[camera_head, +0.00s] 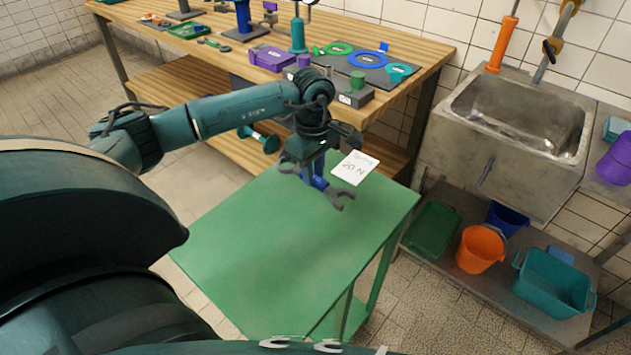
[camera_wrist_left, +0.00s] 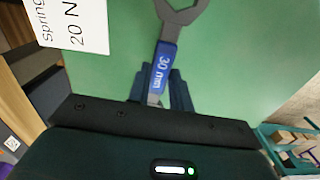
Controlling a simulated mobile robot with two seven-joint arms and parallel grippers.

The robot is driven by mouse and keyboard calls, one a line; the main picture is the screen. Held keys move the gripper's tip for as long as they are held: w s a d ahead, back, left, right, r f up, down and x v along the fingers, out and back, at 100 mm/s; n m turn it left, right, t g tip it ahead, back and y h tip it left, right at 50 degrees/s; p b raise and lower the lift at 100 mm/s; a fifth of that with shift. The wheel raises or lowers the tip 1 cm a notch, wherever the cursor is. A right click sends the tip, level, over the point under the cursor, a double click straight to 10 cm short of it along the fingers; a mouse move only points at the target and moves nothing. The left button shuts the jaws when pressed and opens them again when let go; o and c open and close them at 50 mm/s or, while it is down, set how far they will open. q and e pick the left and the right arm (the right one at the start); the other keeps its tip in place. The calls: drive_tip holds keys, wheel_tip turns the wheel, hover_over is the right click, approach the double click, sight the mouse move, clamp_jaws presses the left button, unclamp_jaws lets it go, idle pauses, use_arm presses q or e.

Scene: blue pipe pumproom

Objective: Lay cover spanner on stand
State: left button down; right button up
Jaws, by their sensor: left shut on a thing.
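My left gripper (camera_head: 312,178) is shut on the spanner's handle, over the back part of the green stand (camera_head: 275,245). The stand's green top also fills much of the left wrist view (camera_wrist_left: 240,65). I cannot tell whether the spanner touches the top. My right gripper is not in view.
The front and middle of the green top are bare. A wooden bench (camera_head: 405,37) with several tools and parts stands behind. A sink (camera_head: 515,125) with buckets below is at right.

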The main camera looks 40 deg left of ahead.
use_arm(q)
wheel_tip(320, 180, down, 4)
drive_tip(key=shift+r, duration=0.15)
drive_tip(key=c, duration=1.3)
unclamp_jaws()
drive_tip(key=shift+o, duration=0.2)
wheel_tip(320, 180, up, 12)
drive_tip(key=shift+b, duration=0.35)
drive_tip(key=shift+s, duration=0.1)
